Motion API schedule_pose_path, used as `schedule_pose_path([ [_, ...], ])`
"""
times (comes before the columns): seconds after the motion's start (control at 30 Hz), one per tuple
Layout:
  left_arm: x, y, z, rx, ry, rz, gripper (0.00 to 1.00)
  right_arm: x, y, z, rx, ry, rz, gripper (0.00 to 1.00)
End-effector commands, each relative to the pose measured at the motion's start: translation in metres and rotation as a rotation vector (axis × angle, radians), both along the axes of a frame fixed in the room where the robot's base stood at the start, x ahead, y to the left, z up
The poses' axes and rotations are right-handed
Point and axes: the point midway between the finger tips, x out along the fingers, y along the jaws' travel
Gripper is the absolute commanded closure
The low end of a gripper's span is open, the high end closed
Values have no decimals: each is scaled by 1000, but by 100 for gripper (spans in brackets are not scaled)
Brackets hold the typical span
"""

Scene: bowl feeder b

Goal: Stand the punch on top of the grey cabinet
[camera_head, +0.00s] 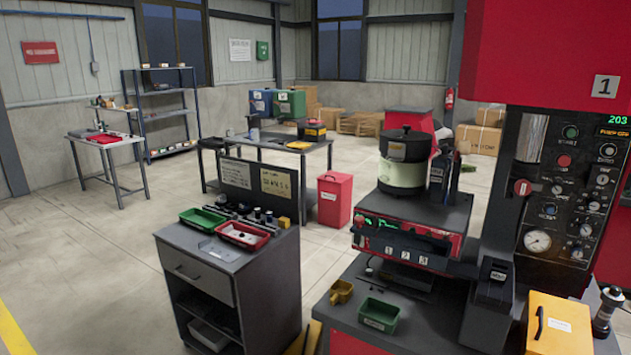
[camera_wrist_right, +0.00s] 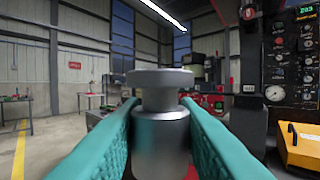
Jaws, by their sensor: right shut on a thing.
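The punch (camera_wrist_right: 161,135) is a grey steel cylinder with a narrower neck and a wide flat head. It stands upright in the right wrist view. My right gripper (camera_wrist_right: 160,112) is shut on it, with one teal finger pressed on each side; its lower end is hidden. The grey cabinet (camera_head: 200,278) stands at the lower left centre of the head view, with a drawer and open shelves below its dark top. Neither of my grippers shows in the head view, and the left is in no view.
The cabinet top holds a green tray (camera_head: 203,217), a red tray (camera_head: 243,236), several small parts and two signs at the back. Its front left corner looks clear. The red feeder machine (camera_head: 400,240) stands to the right, beside a yellow box (camera_head: 557,325).

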Motion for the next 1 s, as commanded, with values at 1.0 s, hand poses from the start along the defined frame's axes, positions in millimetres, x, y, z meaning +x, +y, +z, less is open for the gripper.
schedule_pose_path([
  [1.0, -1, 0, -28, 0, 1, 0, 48, 9, 12, -11, -3, -9, -79, 100],
])
